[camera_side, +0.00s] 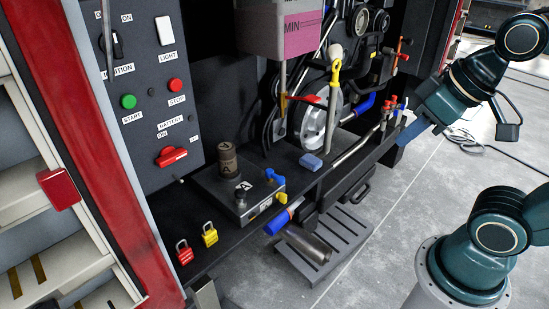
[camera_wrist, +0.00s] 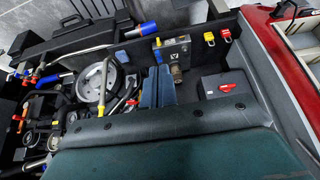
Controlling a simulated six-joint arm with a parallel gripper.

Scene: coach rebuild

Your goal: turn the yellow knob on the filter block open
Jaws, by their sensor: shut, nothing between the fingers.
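The filter block (camera_side: 225,190) is a dark box on the shelf in the side view, with a brown cylinder (camera_side: 228,158) standing on it. The yellow knob (camera_side: 281,198) sticks out of its right end, just below a blue knob (camera_side: 274,176). In the wrist view the block (camera_wrist: 177,49) is beyond my fingers, with the yellow knob (camera_wrist: 158,43) at its left end. My gripper (camera_wrist: 158,87) has blue fingers that are together and empty. In the side view my gripper (camera_side: 405,132) is at the right, well apart from the yellow knob.
Yellow (camera_side: 210,235) and red (camera_side: 184,252) padlocks lie at the shelf's front left. A blue sponge-like block (camera_side: 311,162), a round metal wheel (camera_side: 318,125) and red-handled valves (camera_side: 390,108) stand between my gripper and the filter block's far side.

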